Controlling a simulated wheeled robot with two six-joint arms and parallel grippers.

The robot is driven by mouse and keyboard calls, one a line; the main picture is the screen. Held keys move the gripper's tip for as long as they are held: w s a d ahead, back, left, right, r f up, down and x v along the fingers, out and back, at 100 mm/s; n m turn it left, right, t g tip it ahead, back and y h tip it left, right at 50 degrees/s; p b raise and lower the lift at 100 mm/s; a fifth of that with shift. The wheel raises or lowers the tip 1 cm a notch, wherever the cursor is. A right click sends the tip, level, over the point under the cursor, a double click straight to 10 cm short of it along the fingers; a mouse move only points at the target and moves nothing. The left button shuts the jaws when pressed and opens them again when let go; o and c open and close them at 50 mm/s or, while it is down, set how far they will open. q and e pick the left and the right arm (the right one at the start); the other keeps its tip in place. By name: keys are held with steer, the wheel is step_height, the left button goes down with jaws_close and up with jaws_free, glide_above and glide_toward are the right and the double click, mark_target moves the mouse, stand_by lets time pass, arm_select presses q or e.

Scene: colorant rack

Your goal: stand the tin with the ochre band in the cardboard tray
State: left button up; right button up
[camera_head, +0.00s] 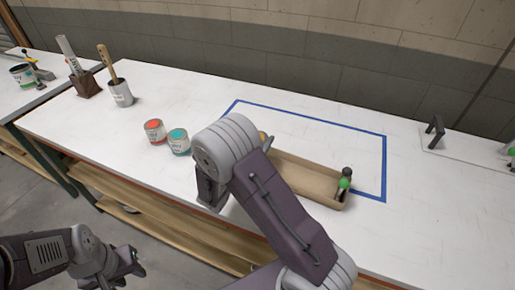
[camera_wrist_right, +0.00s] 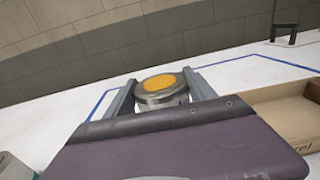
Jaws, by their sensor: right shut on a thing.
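The tin with the ochre mark (camera_wrist_right: 163,92) is between the two fingers of my right gripper (camera_wrist_right: 161,86) in the right wrist view. Its grey metal top with an ochre disc faces up, and its lower part is hidden by the gripper. In the head view my right arm hides the gripper and nearly all of the tin. The cardboard tray (camera_head: 300,177) lies just right of my right arm; its near edge also shows in the right wrist view (camera_wrist_right: 284,112). My left gripper (camera_head: 132,262) is low at the left, off the table, its opening unclear.
A green and dark item (camera_head: 345,180) is at the tray's right end. Blue tape (camera_head: 320,118) outlines an area, mostly clear behind the tray.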

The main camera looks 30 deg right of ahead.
step_height(320, 180, down, 4)
steer(key=shift+w+f, duration=0.1)
steer(key=shift+b, duration=0.4)
steer(key=o, duration=1.5)
